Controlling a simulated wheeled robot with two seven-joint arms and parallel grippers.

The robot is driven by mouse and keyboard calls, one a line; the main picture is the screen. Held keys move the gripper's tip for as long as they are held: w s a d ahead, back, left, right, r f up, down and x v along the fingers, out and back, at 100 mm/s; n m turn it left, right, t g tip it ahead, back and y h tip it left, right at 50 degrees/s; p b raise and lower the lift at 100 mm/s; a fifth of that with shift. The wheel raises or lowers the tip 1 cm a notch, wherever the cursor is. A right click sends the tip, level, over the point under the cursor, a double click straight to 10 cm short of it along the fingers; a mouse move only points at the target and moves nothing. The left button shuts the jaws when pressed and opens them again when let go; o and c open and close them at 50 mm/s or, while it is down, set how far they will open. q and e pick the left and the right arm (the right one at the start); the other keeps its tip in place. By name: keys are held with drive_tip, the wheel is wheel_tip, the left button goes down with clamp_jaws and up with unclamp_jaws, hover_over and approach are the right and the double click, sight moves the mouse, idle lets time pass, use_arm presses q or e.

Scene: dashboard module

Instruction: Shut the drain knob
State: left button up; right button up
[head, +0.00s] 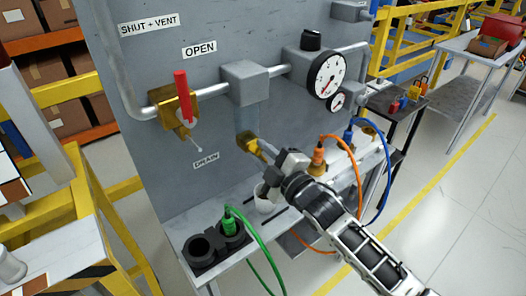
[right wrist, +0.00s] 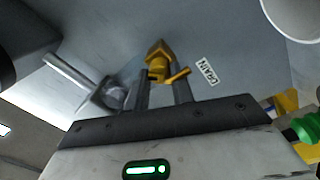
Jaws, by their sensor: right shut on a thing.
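The drain knob (head: 246,141) is a small brass-yellow fitting low on the grey panel, right of the DRAIN label (head: 206,160). My right gripper (head: 266,151) reaches it from the lower right and is shut on it. In the right wrist view the drain knob (right wrist: 158,52) shows at the tips of the two dark fingers (right wrist: 162,76), with a thin yellow lever pointing right. The fingers hide part of the knob in the head view. My left gripper is not in view.
A brass valve with a red handle (head: 183,96) is at the panel's upper left. A grey box (head: 245,83) and round gauge (head: 327,75) are on the pipe. Below are a white cup (head: 264,203), green plug (head: 229,222), orange hose (head: 352,160) and blue hose (head: 386,165).

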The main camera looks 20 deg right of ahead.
drive_tip(key=n, duration=0.5)
drive_tip(key=shift+n, duration=0.3)
drive_tip(key=shift+n+y, duration=0.3)
drive_tip(key=shift+n, duration=1.2)
drive_tip(key=o, duration=1)
